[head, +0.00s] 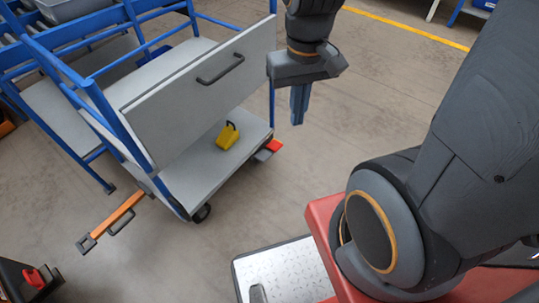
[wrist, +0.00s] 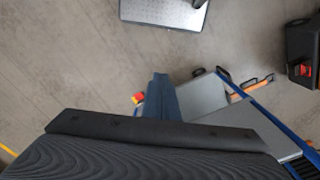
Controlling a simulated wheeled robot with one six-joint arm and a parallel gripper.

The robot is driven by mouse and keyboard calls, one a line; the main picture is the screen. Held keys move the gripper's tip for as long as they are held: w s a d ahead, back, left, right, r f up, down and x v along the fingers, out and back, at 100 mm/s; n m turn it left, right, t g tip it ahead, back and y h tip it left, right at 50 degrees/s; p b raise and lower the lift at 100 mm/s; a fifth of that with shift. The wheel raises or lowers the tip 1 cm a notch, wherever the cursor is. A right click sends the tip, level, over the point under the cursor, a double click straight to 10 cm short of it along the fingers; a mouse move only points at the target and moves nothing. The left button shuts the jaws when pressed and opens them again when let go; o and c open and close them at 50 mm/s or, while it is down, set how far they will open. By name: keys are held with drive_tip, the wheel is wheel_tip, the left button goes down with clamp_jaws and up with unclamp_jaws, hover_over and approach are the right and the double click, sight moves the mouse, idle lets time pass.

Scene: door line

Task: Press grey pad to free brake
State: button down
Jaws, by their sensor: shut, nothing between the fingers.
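The cart (head: 200,90) has a blue frame and grey panels and stands at the left in the head view. At the right corner of its lower deck are a small grey pad (head: 263,155) and, just beside it, a red pad (head: 274,146). My gripper (head: 298,121) is shut and empty, its blue fingers pointing down. In the head view it appears above and right of the pads, apart from them. In the wrist view the shut fingers (wrist: 160,78) show beside a small red and yellow patch (wrist: 138,98). I cannot make out the grey pad there.
A yellow block (head: 227,137) with a black handle sits on the cart's lower deck. An orange bar (head: 118,213) sticks out from the cart's left corner. A black item with a red part (head: 33,279) is at lower left. Floor right of the cart is clear.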

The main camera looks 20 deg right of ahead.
drive_tip(key=m+g+y+b, duration=0.2)
drive_tip(key=m+b, duration=0.9)
drive_tip(key=b, duration=2.7)
hover_over(262, 160)
drive_tip(key=w+d, duration=0.2)
drive_tip(key=d, duration=0.1)
wheel_tip(262, 160, down, 51)
drive_tip(key=shift+d, duration=0.15)
drive_tip(key=shift+f, duration=0.15)
drive_tip(key=b+x, duration=0.2)
drive_tip(key=x, duration=0.2)
drive_tip(key=b+x, duration=0.2)
drive_tip(key=x, duration=0.3)
drive_tip(key=b+x, duration=0.2)
drive_tip(key=x, duration=0.2)
drive_tip(key=shift+w+f+b, duration=0.2)
drive_tip(key=shift+f+b, duration=0.2)
